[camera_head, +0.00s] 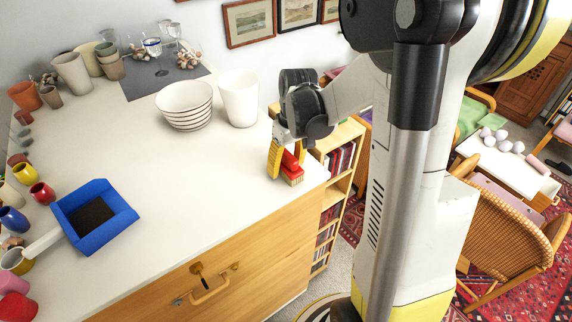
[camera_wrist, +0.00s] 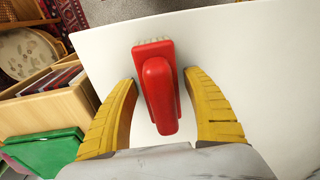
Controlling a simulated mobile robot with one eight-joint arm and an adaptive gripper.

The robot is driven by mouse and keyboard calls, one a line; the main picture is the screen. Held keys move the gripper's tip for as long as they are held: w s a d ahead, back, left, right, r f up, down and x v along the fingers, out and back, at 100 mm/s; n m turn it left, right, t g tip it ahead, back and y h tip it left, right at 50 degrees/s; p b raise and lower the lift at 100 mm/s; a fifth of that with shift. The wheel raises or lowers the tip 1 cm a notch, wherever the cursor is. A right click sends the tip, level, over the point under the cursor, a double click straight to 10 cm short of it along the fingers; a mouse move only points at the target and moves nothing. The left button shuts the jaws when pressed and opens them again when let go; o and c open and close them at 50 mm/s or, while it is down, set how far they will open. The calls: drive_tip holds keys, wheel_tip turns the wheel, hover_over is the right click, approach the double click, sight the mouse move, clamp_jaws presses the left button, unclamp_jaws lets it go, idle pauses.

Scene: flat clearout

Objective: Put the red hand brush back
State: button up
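The red hand brush (camera_head: 291,163) is on the white top near its right front corner, with its pale bristles facing down. In the wrist view the brush (camera_wrist: 158,90) lies between the two yellow fingers, its handle pointing toward the palm. My gripper (camera_wrist: 160,78) is open around the brush, with white surface visible between the handle and the fingers. In the head view my gripper (camera_head: 283,158) reaches down over the brush from behind. A blue dustpan (camera_head: 118,217) with a pale handle and dark contents lies at the left of the top.
A striped bowl stack (camera_head: 184,105) and a white vase (camera_head: 238,98) stand behind the brush. Several coloured pots line the left edge. A bookshelf (camera_head: 340,160) stands beyond the right edge. The middle of the top is clear.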

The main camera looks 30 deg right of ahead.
sight(291, 153)
drive_tip(key=r, duration=0.3)
drive_tip(key=r+p, duration=0.1)
drive_tip(key=r, duration=0.3)
drive_tip(key=d+r+p, duration=0.1)
drive_tip(key=r, duration=0.3)
drive_tip(key=shift+s+r, duration=0.25)
drive_tip(key=shift+s, duration=0.15)
drive_tip(key=shift+a+r, duration=0.15)
drive_tip(key=shift+r, duration=0.15)
drive_tip(key=s+a+r+t, duration=0.3)
drive_tip(key=s+a+t, duration=0.3)
drive_tip(key=s+a, duration=0.4)
drive_tip(key=a, duration=0.4)
drive_tip(key=shift+s+m+h, duration=0.15)
drive_tip(key=shift+m+h, duration=0.15)
drive_tip(key=shift+h, duration=0.1)
